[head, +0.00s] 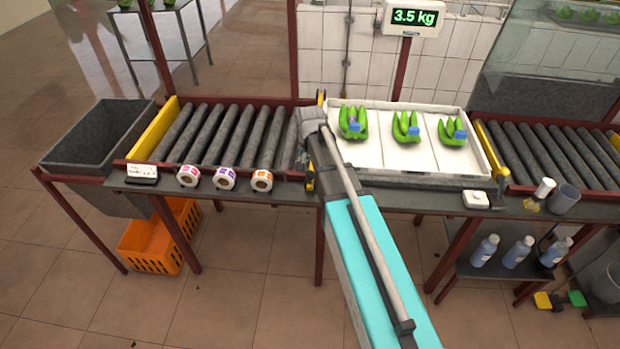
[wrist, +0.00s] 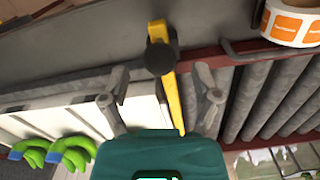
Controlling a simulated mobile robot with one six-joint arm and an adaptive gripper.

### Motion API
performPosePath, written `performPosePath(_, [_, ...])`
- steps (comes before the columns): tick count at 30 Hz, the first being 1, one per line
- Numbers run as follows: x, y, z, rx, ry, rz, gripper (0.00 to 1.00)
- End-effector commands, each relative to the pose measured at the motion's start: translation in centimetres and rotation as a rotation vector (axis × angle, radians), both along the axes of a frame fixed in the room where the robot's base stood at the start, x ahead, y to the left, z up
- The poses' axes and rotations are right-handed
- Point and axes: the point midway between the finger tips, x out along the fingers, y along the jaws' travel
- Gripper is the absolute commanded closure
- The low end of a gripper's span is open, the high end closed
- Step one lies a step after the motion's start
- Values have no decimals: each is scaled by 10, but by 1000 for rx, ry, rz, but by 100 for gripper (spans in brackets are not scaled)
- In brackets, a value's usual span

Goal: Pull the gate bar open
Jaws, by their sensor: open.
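The gate bar is a yellow bar with a dark round knob (wrist: 160,58), between the white tray and the left roller conveyor. In the wrist view the yellow bar (wrist: 171,98) runs between the two grey fingers of my gripper (wrist: 162,92). The fingers are spread, one on each side of the bar, with gaps showing. The knob is just beyond the fingertips. In the head view my arm hides most of the bar; only small yellow bits show near my wrist. I cannot tell how deep the fingers reach around it.
The white tray (head: 400,172) holds green banana bunches (head: 353,122) with blue labels. Rollers (head: 232,137) lie to the left, with several label rolls (head: 225,179) on the front ledge. Other yellow bars stand at the far left (head: 153,128) and right of the tray (head: 491,152).

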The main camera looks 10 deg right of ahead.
Motion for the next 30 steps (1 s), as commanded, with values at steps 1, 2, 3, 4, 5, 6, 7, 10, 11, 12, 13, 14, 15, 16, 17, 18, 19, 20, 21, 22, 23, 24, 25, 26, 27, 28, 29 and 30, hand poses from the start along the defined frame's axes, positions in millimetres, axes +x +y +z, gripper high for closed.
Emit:
performPosePath(1, [0, 0, -8, 0, 0, 0, 20])
performPosePath(2, [0, 0, -9, 0, 0, 0, 20])
performPosePath(3, [0, 0, -12, 0, 0, 0, 20])
performPosePath(4, [0, 0, -13, 0, 0, 0, 20])
performPosePath(5, [0, 0, -15, 0, 0, 0, 20])
performPosePath(6, [0, 0, -16, 0, 0, 0, 20])
performPosePath(7, [0, 0, -17, 0, 0, 0, 20])
performPosePath(10, [0, 0, -20, 0, 0, -1, 20])
performPosePath(11, [0, 0, -20, 0, 0, -1, 20])
performPosePath(12, [0, 0, -20, 0, 0, -1, 20])
performPosePath(13, [0, 0, -21, 0, 0, -1, 20])
performPosePath(14, [0, 0, -21, 0, 0, -1, 20])
performPosePath(15, [0, -1, -21, 0, 0, -1, 20])
performPosePath(16, [0, -1, -21, 0, 0, -1, 20])
performPosePath(17, [0, -1, -21, 0, 0, -1, 20])
performPosePath(18, [0, -1, -20, 0, 0, -1, 20])
performPosePath(19, [0, -1, -20, 0, 0, -1, 20])
performPosePath(20, [0, -1, -20, 0, 0, -1, 20])
performPosePath(21, [0, -1, -20, 0, 0, -1, 20])
performPosePath(22, [0, -1, -20, 0, 0, -1, 20])
performPosePath(23, [0, -1, -20, 0, 0, -1, 20])
performPosePath(24, [0, -1, -20, 0, 0, -1, 28])
performPosePath(25, [0, -1, -20, 0, 0, -1, 33])
performPosePath(26, [0, -1, -20, 0, 0, -1, 39])
performPosePath(27, [0, -1, -20, 0, 0, -1, 46])
performPosePath(28, [0, -1, -20, 0, 0, -1, 52])
performPosePath(29, [0, -1, -20, 0, 0, -1, 57])
performPosePath(30, [0, -1, -20, 0, 0, -1, 65])
